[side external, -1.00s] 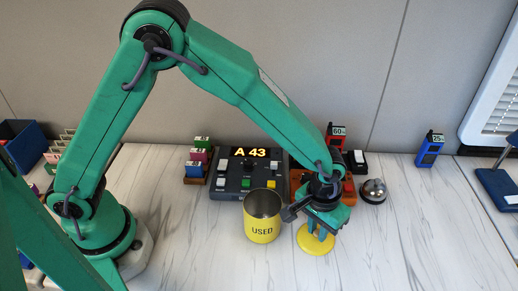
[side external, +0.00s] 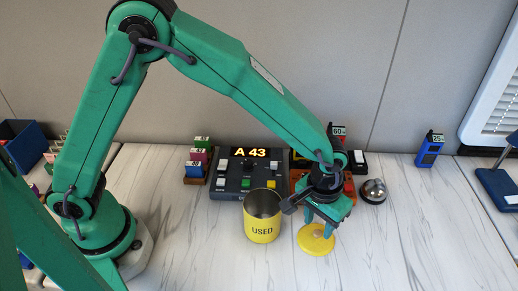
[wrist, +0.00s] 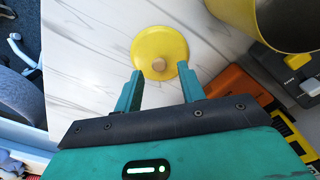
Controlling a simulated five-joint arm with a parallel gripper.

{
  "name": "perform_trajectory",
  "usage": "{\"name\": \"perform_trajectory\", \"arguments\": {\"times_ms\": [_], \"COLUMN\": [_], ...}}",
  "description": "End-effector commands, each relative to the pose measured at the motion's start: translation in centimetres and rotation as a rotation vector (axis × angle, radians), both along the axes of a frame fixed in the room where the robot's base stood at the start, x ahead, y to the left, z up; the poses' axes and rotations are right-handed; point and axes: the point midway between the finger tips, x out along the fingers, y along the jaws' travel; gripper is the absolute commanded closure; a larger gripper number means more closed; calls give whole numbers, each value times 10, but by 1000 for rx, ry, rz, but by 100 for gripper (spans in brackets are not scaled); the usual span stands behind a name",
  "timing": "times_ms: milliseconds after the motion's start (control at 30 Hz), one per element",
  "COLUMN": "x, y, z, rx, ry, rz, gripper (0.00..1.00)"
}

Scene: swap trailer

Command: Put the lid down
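The yellow round lid (side external: 316,239) with a small tan knob lies flat on the marble-patterned table, right of the yellow can. In the wrist view the lid (wrist: 159,52) lies just beyond my fingertips, its knob between and ahead of them. My gripper (side external: 326,221) is above the lid with its fingers spread apart and nothing between them; the open fingers also show in the wrist view (wrist: 158,76). The yellow can marked USED (side external: 262,222) stands upright without a cover, left of my gripper. Its rim also shows in the wrist view (wrist: 238,18).
A grey console showing A 43 (side external: 244,176) stands behind the can. A silver bell (side external: 373,191) is right of my gripper. An orange tray (wrist: 222,90) sits behind my gripper. A blue tagged block (side external: 430,150) stands at back right. The front right table is clear.

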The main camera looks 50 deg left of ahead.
Motion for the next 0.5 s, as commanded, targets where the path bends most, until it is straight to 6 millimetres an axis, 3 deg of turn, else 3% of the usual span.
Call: {"name": "perform_trajectory", "arguments": {"times_ms": [500], "x": [0], "y": [6], "z": [80], "rx": [-1], "ry": [-2], "rz": [0], "gripper": [60]}}
